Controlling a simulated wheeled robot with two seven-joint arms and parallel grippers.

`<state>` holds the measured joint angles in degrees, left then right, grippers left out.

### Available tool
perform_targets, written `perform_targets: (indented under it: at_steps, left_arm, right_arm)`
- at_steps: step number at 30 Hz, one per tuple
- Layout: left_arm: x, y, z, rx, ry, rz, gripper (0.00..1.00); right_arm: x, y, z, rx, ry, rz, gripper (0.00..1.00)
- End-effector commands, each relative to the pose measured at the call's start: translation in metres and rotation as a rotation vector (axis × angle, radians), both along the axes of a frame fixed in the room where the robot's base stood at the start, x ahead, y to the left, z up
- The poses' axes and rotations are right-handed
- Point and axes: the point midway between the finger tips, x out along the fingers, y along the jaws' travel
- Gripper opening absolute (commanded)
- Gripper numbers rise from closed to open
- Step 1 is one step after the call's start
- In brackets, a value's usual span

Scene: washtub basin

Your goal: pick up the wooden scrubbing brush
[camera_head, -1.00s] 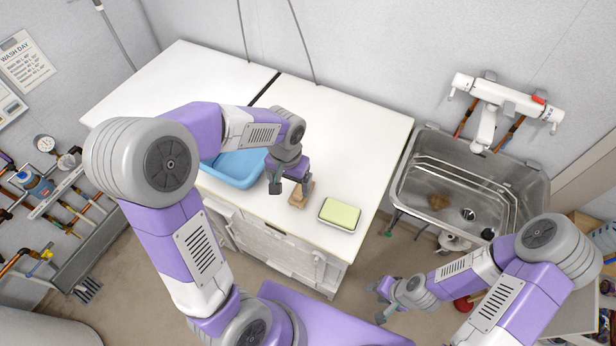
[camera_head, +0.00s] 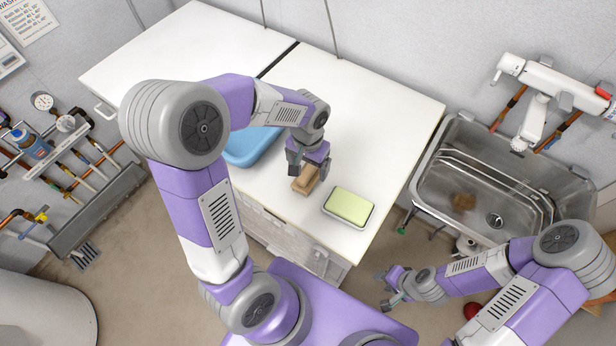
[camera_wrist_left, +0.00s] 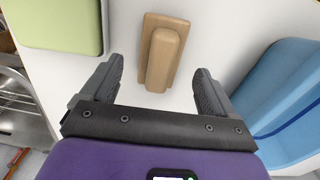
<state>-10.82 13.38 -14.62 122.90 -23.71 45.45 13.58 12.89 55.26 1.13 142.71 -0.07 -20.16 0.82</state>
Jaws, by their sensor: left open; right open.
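The wooden scrubbing brush (camera_head: 306,180) lies on the white worktop, between the blue tub and the green soap dish. My left gripper (camera_head: 308,172) is just above it, open and pointing down. In the left wrist view the brush (camera_wrist_left: 164,55) shows as a tan block with a raised handle, ahead of and between the open fingers (camera_wrist_left: 154,88); nothing is held. Whether the fingertips reach down to its height I cannot tell. My right gripper (camera_head: 389,288) is open and empty, low over the floor in front of the sink.
A blue tub (camera_head: 250,147) stands left of the brush; it also shows in the left wrist view (camera_wrist_left: 285,95). A green block in a white dish (camera_head: 348,206) sits close on the right. A metal sink (camera_head: 440,185) is further right. The back of the worktop (camera_head: 370,105) is clear.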

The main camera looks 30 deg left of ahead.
Motion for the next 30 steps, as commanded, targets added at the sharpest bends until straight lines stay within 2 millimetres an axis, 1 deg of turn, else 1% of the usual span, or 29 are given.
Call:
perform_targets:
  at_steps: [6, 9, 12, 18, 20, 30]
  left_arm:
    - [-0.002, 0.001, -0.035, 0.001, 0.003, 0.001, 0.88]
    - [-0.001, 0.0, -0.046, 0.001, 0.002, 0.0, 0.88]
    - [-0.001, 0.0, -0.051, 0.001, 0.001, 0.0, 0.88]
    - [-0.001, 0.0, -0.05, 0.0, 0.0, 0.0, 0.88]
    - [-0.001, 0.0, -0.05, 0.0, 0.0, 0.0, 0.81]
    - [-0.001, 0.0, -0.05, 0.0, 0.0, 0.0, 0.29]
  right_arm:
    - [0.0, 0.0, -0.011, 0.0, -0.001, 0.0, 0.43]
    - [0.0, 0.0, -0.014, 0.0, 0.0, 0.0, 0.43]
    - [0.0, 0.0, -0.015, 0.0, 0.0, 0.0, 0.43]
    - [0.0, 0.0, -0.014, 0.0, 0.0, 0.0, 0.43]
    - [0.0, 0.0, -0.014, 0.0, 0.0, 0.0, 0.43]
    - [0.0, 0.0, -0.014, 0.0, 0.0, 0.0, 0.43]
